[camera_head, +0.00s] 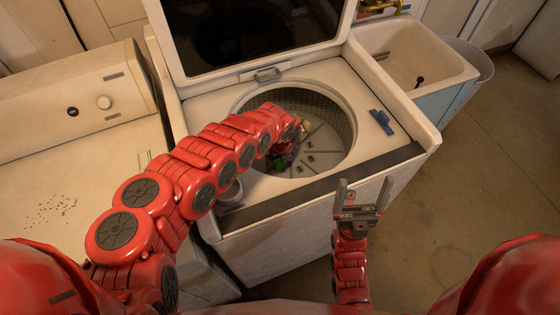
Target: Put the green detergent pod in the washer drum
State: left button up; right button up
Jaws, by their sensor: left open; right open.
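The washer drum (335,112) is open under a raised lid. My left arm reaches over the washer's front left and down into the drum. My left gripper (285,150) is low inside the drum, partly hidden by its own arm, with its jaws open. The green detergent pod (281,162) shows as a small green patch at the drum's bottom, right by the gripper; I cannot tell whether they touch. My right gripper (362,192) is open and empty, pointing up in front of the washer's front right.
A blue object (381,122) lies on the washer top right of the drum. A grey round container (230,195) stands at the front left corner, partly behind my arm. A utility sink (415,55) stands at the right; another white machine (80,130) is at the left.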

aim_at(282, 166)
pick_arm(q)
jog(key=shift+r, duration=0.1)
jog(key=shift+r, duration=0.2)
notch_tip(282, 166, up, 12)
jog(key=s, duration=0.1)
jog(key=shift+s+d+f+p, duration=0.2)
jog(key=shift+s+d+p, duration=0.1)
jog(key=shift+d+p, duration=0.1)
dwell(0.3)
